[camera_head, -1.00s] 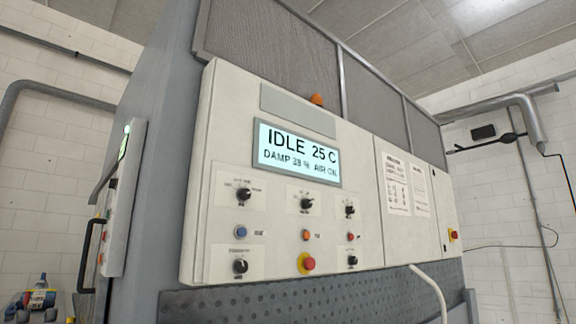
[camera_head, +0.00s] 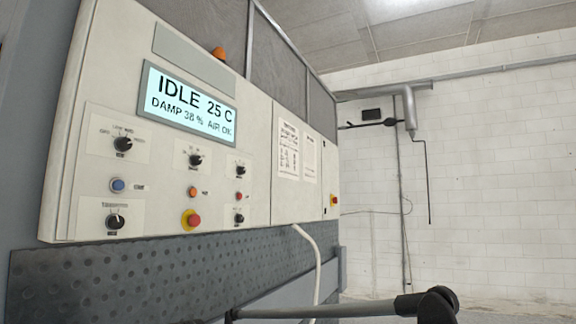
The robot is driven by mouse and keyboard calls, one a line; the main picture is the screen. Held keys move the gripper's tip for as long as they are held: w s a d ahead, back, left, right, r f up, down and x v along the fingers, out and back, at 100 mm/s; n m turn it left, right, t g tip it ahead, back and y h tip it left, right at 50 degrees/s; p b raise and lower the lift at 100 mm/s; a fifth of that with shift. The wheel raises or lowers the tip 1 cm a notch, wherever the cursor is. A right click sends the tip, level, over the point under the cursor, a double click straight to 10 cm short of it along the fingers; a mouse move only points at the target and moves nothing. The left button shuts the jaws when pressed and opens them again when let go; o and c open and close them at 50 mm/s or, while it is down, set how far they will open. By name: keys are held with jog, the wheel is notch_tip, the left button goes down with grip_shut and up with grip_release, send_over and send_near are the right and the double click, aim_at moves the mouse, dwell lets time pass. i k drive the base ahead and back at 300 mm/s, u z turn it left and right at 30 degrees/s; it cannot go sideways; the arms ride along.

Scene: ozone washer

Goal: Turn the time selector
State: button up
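The washer's control panel (camera_head: 150,205) fills the left of the view. It carries several black rotary knobs: an upper left knob (camera_head: 123,144), an upper middle knob (camera_head: 196,160), an upper right knob (camera_head: 240,170), a lower left knob (camera_head: 116,221) and a lower right knob (camera_head: 239,218). The knob labels are too small to read surely, so I cannot tell which one is the time selector. The lit display (camera_head: 188,101) reads IDLE 25 C, DAMP 38 %, AIR OK. My gripper is not in view.
A blue button (camera_head: 118,185), an orange button (camera_head: 193,191) and a red stop button (camera_head: 191,219) sit among the knobs. A pale hose (camera_head: 314,255) hangs below the panel. A grey bar with a black end crosses the bottom. Open floor lies at right.

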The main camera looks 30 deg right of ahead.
aim_at(196, 160)
jog(key=u, duration=1.15)
jog(key=k, duration=1.95)
jog(key=z, duration=1.65)
jog(key=i, duration=0.95)
